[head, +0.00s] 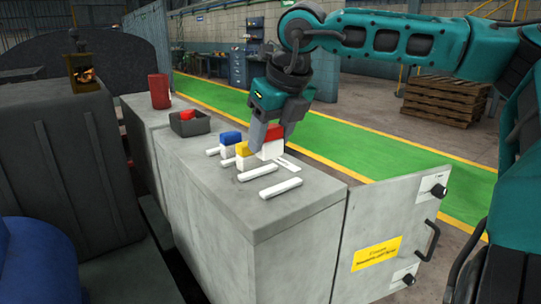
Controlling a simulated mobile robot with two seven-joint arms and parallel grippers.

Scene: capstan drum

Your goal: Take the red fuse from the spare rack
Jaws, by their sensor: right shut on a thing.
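The red fuse (273,133), a block with a red top and a white lower part, stands upright among the fuses on the grey cabinet top in the head view. My right gripper (271,139) reaches down from above and is shut on the red fuse, its fingers covering part of it. A yellow-topped fuse (243,150) and a blue-topped fuse (231,138) stand close by on its left. I cannot make out the spare rack as a separate thing, or whether the red fuse is lifted. My left gripper is not in view.
White bars (280,189) lie around the fuses. A dark tray (190,126) with a red piece and a red cup (159,91) stand further back. A cabinet door (388,235) stands open at the right. The near end of the top is clear.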

